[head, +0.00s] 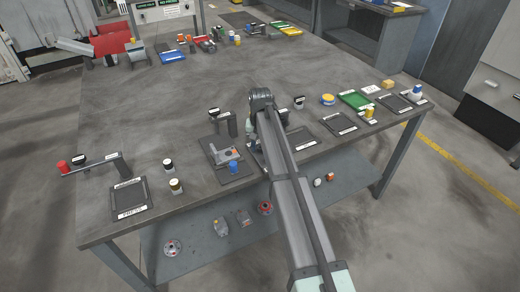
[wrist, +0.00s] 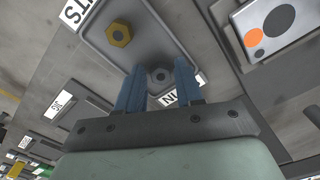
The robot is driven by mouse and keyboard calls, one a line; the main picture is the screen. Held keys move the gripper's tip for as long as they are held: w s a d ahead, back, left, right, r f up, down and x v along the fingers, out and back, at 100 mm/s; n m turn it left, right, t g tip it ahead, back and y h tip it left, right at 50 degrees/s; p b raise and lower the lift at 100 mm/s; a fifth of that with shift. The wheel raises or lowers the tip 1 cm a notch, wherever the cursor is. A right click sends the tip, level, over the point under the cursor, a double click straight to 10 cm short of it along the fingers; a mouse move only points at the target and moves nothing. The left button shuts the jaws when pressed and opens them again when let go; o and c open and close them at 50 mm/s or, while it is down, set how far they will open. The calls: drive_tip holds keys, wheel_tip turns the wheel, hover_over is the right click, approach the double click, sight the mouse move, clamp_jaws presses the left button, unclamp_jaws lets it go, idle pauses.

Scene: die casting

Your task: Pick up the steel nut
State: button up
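The steel nut (wrist: 159,76) is a small dark grey nut with a round hole. It lies in a grey tray (wrist: 155,28) in the wrist view, near the tray's labelled edge. A brass-coloured nut (wrist: 119,32) lies in the same tray, farther up the picture. My gripper (wrist: 161,65) is open, with its blue fingers on either side of the steel nut in the picture. I cannot tell whether they touch it or how high they are above it. In the head view my arm hides the steel nut and most of the tray.
A grey plate with an orange dot (wrist: 254,38) is right of the tray. In the head view, a fixture (head: 226,155) and blue cup (head: 234,167) stand left of my arm. A black tray (head: 303,139) lies to its right. The middle of the table (head: 180,90) is clear.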

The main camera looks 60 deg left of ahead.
sight(260, 148)
drive_tip(key=shift+c, duration=0.5)
clamp_jaws()
wheel_tip(260, 148, up, 8)
drive_tip(key=r, duration=0.1)
drive_tip(key=s+a+n, duration=0.2)
drive_tip(key=s+n, duration=0.4)
drive_tip(key=s, duration=0.5)
drive_tip(key=shift+s+r, duration=0.3)
drive_tip(key=shift+r, duration=0.05)
